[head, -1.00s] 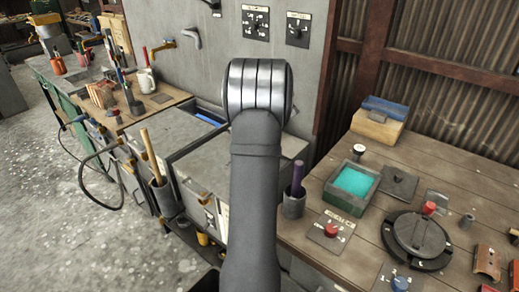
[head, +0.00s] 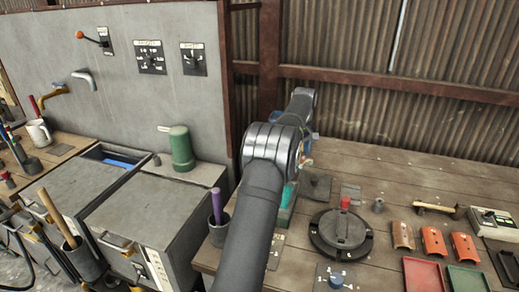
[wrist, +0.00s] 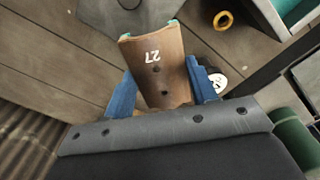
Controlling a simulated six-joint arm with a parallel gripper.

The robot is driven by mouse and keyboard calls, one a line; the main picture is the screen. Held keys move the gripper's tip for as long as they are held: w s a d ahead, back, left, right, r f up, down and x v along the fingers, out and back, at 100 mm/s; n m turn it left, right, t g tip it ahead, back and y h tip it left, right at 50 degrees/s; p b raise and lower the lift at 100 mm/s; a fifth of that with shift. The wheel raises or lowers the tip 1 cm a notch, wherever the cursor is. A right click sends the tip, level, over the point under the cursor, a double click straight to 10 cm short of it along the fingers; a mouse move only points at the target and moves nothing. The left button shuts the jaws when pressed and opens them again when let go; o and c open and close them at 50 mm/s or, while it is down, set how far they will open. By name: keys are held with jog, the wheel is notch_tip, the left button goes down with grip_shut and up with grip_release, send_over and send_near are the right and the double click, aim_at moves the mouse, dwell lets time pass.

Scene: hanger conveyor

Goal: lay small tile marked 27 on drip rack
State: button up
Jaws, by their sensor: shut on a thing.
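In the wrist view my gripper (wrist: 163,88) has its blue fingers shut on a curved brown tile (wrist: 158,65) marked 27. The number reads upside down there. The tile's far corners show teal, and it is held over the wooden bench. In the head view my arm reaches over the bench, and its links hide most of the gripper and the tile. I cannot pick out the drip rack for certain in either view.
A teal-filled basin (wrist: 293,10) is at the wrist view's upper right. In the head view, a round dark turntable (head: 341,232), several orange tiles (head: 434,243), a red tray (head: 424,273) and a green tray (head: 467,278) stand on the bench. A corrugated wall is behind.

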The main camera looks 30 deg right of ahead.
jog(key=s+d+m, duration=0.4)
jog(key=s+d, duration=0.2)
jog(key=s, duration=0.1)
jog(key=m, duration=0.6)
send_over(350, 194)
jog(key=shift+d+f, duration=0.1)
jog(key=shift+f, duration=3.35)
jog(key=o, duration=1.1)
notch_tip(350, 194, up, 17)
jog(key=shift+r, duration=0.2)
jog(key=shift+f, duration=0.1)
